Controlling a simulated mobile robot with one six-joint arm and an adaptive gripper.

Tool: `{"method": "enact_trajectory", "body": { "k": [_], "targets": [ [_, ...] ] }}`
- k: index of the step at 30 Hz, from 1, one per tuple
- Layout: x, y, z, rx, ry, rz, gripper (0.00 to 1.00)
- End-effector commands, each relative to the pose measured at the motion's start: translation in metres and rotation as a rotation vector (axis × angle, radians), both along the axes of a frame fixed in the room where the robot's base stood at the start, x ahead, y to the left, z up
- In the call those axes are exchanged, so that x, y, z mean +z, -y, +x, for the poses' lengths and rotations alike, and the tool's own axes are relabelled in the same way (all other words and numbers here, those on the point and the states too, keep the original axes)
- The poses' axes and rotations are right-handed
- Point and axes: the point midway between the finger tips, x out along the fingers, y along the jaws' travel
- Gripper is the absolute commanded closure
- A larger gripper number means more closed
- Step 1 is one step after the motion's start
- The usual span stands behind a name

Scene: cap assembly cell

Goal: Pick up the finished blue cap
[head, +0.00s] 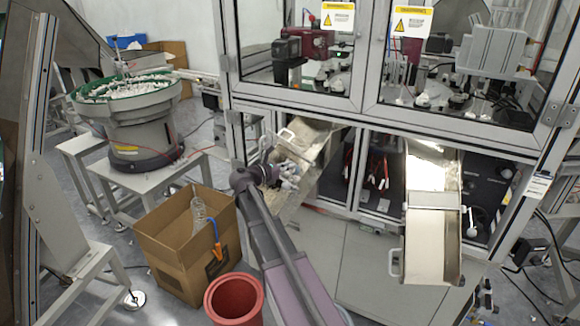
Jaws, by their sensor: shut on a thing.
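My gripper (284,180) is at the left metal chute (313,143), over its inner surface, with my arm reaching up to it from the bottom of the head view. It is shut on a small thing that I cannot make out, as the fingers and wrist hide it. No blue cap can be told apart in this view. Whether the gripper touches the chute cannot be seen.
A second chute (433,244) slopes out of the machine at the right. A cardboard box (172,262) with a clear bottle (199,215) and a red bin (234,300) stand on the floor at left. A bowl feeder (140,125) stands behind them. The machine's metal frame (290,102) surrounds the chutes.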

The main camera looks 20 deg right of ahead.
Motion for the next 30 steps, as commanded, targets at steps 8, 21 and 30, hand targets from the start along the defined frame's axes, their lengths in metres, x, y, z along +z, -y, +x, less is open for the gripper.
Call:
{"method": "enact_trajectory", "body": {
  "k": [8, 21, 30],
  "targets": [
    [0.012, -0.033, -0.008, 0.003, 0.0, 0.0, 1.0],
    [0.012, -0.123, -0.028, 0.002, -0.001, 0.0, 1.0],
    [0.019, -0.165, -0.038, 0.0, -0.005, 0.026, 1.0]
  ]
}}
